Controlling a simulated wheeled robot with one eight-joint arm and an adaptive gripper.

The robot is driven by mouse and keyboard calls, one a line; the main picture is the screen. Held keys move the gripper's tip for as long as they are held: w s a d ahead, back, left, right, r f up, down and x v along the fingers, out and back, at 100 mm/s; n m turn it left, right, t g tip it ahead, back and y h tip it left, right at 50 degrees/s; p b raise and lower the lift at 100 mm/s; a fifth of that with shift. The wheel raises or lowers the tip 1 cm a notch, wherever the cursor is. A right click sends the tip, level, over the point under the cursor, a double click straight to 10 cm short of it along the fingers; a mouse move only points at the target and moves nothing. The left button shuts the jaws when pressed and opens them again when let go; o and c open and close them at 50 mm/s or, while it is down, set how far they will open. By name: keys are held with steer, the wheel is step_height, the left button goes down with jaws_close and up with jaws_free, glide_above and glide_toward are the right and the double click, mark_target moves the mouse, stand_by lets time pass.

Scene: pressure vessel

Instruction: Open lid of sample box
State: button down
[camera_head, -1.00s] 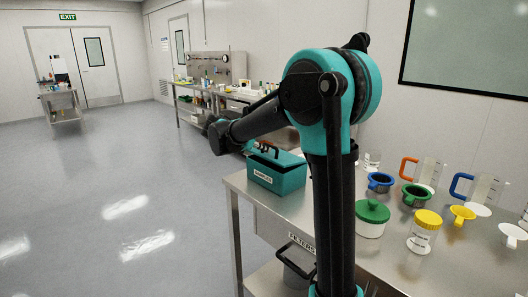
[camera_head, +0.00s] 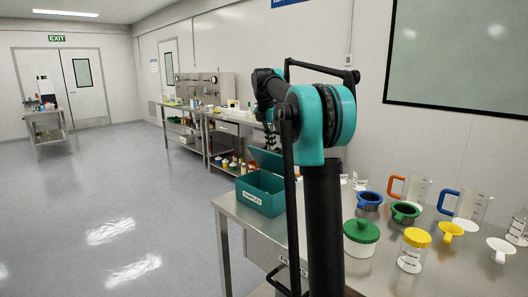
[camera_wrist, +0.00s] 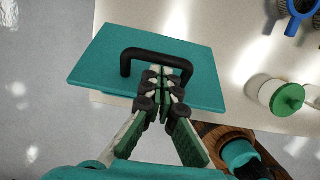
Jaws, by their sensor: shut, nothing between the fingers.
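The teal sample box (camera_head: 262,196) stands on the near metal table with its label facing out. Its teal lid (camera_head: 267,159) is raised and tilted up at the back of the box; my arm covers part of it. In the wrist view, the lid (camera_wrist: 105,62) fills the upper middle, with a black handle (camera_wrist: 128,62) on it. My gripper (camera_wrist: 160,76) is shut and empty, its fingertips at the handle, overlapping its opening. Whether they touch the handle is unclear. In the head view, my gripper (camera_head: 270,140) is small beside the lid, partly hidden.
Right of the box on the metal table (camera_head: 234,205) are a green-lidded jar (camera_head: 361,240), a yellow-lidded jar (camera_head: 414,250), coloured funnels and clear jugs. A second bench (camera_head: 228,125) with many items stands behind. Open floor (camera_head: 110,200) lies to the left.

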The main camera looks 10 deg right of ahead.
steer(key=w+d+g+y, duration=0.1)
steer(key=w+d, duration=0.4)
steer(key=d, duration=0.2)
steer(key=shift+d+y, duration=0.3)
steer(key=shift+d, duration=0.1)
steer(key=shift+w, duration=0.1)
